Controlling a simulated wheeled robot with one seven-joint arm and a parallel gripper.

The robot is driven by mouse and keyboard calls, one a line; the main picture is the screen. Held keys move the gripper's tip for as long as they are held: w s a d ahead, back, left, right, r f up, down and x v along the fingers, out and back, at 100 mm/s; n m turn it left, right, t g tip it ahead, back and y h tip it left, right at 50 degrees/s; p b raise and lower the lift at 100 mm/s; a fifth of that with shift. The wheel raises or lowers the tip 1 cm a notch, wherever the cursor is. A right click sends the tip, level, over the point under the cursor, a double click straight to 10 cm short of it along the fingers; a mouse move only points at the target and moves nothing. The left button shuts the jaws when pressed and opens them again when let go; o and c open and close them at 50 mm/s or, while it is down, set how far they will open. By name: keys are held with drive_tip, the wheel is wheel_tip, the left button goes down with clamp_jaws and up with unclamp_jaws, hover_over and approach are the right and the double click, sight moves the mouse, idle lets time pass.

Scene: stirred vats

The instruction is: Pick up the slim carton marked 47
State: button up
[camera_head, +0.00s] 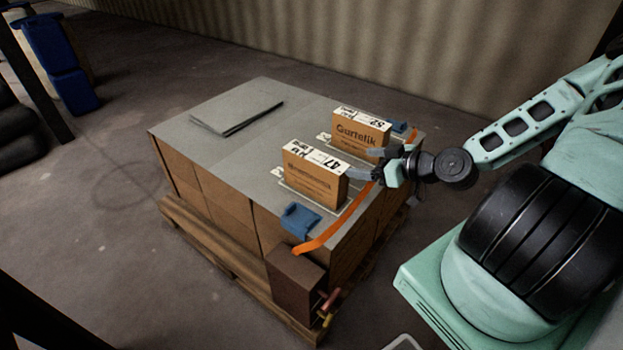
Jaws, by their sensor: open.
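The slim carton marked 47 (315,177) is brown with a white label strip on its top edge. It stands upright near the right edge of the grey-topped pallet load. A second similar carton (359,134), reading 52 or similar and "Gurtelik", stands upright behind it. My gripper (364,163) is open and empty, coming in from the right. Its fingers point left, close to the right end of the carton marked 47 and in front of the second carton. I cannot tell whether a finger touches either carton.
Both cartons stand on the pallet load's grey top (225,160). A flat grey sheet stack (237,113) lies at its back left. A blue piece (300,220) and an orange strap (335,229) lie along the near right edge. A dark brown box (294,284) sits at the near corner.

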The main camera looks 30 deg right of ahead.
approach(316, 157)
drive_tip(key=x, duration=0.2)
drive_tip(key=shift+w+a+f, duration=0.15)
drive_tip(key=shift+a+f, duration=0.1)
drive_tip(key=shift+d+x, duration=0.2)
drive_tip(key=shift+x, duration=2.6)
drive_tip(key=shift+w+r, duration=0.1)
drive_tip(key=shift+r, duration=0.05)
clamp_jaws()
